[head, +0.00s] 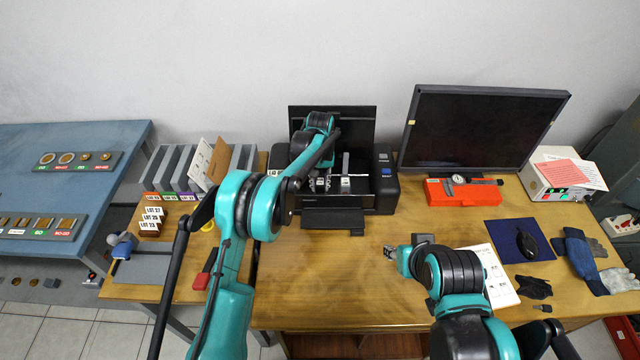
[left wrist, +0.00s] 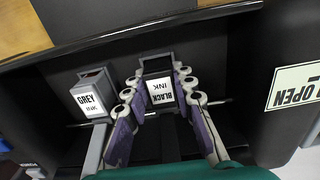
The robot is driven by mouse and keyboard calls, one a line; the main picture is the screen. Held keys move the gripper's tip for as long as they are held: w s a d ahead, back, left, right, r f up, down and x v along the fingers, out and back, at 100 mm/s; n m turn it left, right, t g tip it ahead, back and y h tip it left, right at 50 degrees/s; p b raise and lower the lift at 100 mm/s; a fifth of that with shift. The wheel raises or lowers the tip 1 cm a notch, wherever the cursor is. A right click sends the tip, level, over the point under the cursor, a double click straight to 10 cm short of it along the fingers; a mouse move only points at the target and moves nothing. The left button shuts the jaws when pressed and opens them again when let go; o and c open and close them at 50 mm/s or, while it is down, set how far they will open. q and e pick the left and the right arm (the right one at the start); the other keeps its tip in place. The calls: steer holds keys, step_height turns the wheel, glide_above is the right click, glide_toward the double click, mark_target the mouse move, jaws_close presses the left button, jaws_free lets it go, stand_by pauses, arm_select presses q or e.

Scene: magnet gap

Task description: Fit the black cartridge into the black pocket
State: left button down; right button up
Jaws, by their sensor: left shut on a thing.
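The black cartridge with a white "BLACK INK" label (left wrist: 160,91) is between the fingers of my left gripper (left wrist: 160,100) in the left wrist view. The gripper is shut on it. In the head view my left gripper (head: 321,183) is inside the open black printer (head: 385,190), at the left part of its bay. The black pocket is hidden by the cartridge and fingers, and I cannot tell how deep the cartridge sits. My right gripper (head: 390,252) is over the table, apart from the printer; its finger opening is unclear.
A grey cartridge labelled "GREY INK" (left wrist: 90,94) stands beside the black one. It also shows in the head view (head: 346,182). A monitor (head: 482,128) and a red case with a caliper (head: 462,193) are right of the printer. The table front (head: 330,270) is clear.

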arm_select(q)
steer(key=shift+s+f, duration=0.15)
steer(key=shift+f, duration=0.2)
steer(key=c, duration=1.4)
jaws_free()
steer(key=shift+c, duration=0.2)
steer(key=shift+o, duration=0.9)
steer(key=shift+f, duration=0.2)
